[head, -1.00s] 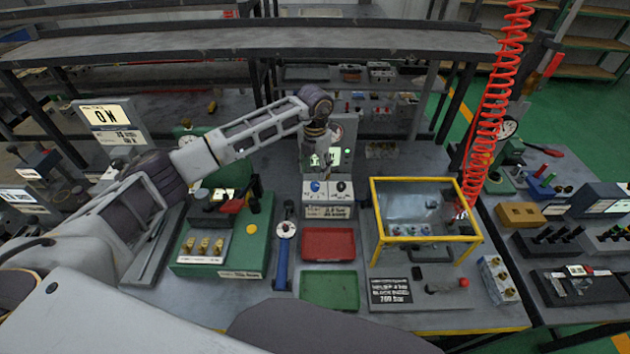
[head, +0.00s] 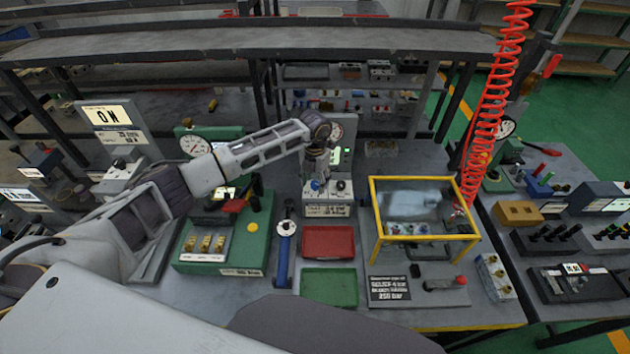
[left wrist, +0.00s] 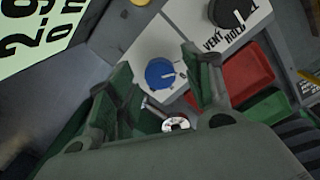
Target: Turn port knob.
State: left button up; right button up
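The knob block (head: 326,211) stands at the back middle of the bench with a pale top panel. It carries a blue knob (head: 315,186) and a black knob (head: 340,186). The left wrist view shows the blue knob (left wrist: 160,73) with a white pointer mark and the black knob (left wrist: 231,12) beside "VENT" and "HOLD" lettering. My left gripper (head: 317,177) points down just over the blue knob. In the left wrist view its green-grey fingers (left wrist: 156,60) are apart, with the blue knob showing between them. I cannot tell whether they touch it. My right gripper does not show.
A red tray (head: 328,242) and a green tray (head: 329,288) lie in front of the block. A yellow-framed clear box (head: 424,213) stands to the right. A green fixture with brass fittings (head: 221,249) stands to the left. A lit display panel (head: 341,157) rises behind.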

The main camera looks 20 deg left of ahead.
pick_arm(q)
jog(key=c, duration=0.9)
jog(key=shift+c, duration=0.2)
